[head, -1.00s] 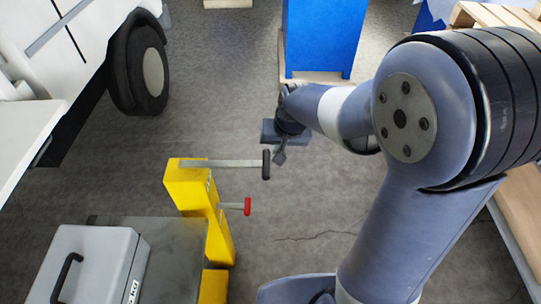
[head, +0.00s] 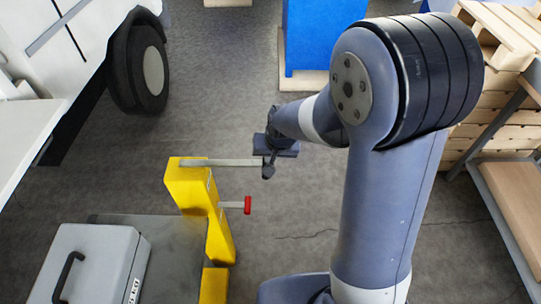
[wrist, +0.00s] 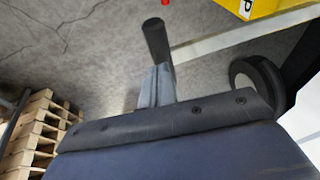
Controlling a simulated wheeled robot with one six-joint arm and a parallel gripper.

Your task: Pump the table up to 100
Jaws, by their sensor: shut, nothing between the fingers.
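The yellow pump column (head: 190,185) stands at the left-centre in the head view. Its long grey lever (head: 220,162) reaches right, roughly level, and a short red-handled lever (head: 247,205) sits below it. The grey table top (head: 180,240) lies left of the column. My gripper (head: 268,170) is shut and empty at the lever's free end, covering the lever's dark grip in the head view. The wrist view shows the grip (wrist: 155,38) just beyond my shut fingertips, with the lever (wrist: 225,38) running right. I cannot tell whether they touch. No number readout shows.
A grey case (head: 95,265) rests on the table top. A white vehicle with a black wheel (head: 140,65) stands at upper left. A blue cabinet (head: 322,35) is behind, wooden pallets (head: 500,110) at right. Cracked concrete floor is clear around the lever.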

